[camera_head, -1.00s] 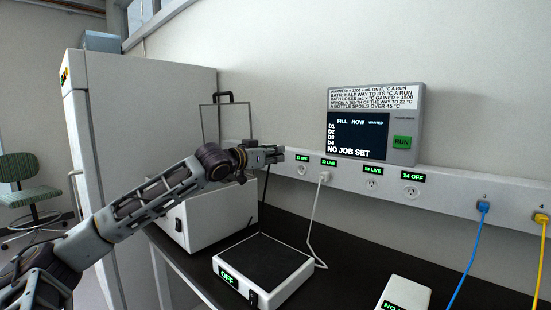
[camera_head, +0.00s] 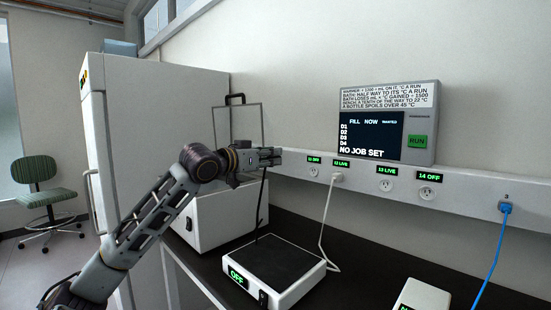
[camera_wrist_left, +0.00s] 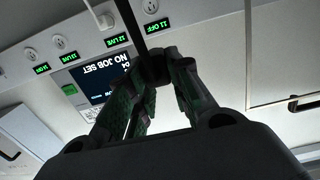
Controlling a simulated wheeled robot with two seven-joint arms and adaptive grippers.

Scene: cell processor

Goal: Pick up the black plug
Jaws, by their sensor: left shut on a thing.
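My left gripper (camera_head: 268,157) is in the middle of the head view, in front of the wall and left of the socket strip. In the left wrist view its fingers (camera_wrist_left: 156,72) are closed around the black plug (camera_wrist_left: 154,68). A black cord (camera_wrist_left: 131,22) runs from the plug to the top of that view. In the head view the black cord (camera_head: 262,195) hangs below the gripper toward the bench. The plug itself is mostly hidden by the fingers there. The plug is apart from the sockets. My right gripper is not in view.
The socket strip (camera_head: 462,196) has an empty socket 11 (camera_head: 314,172) marked OFF, with a white plug (camera_head: 336,178) in socket 12. A blue plug (camera_head: 505,207) is at the right. Below are a scale-like device (camera_head: 272,262) marked OFF and a white box (camera_head: 220,220).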

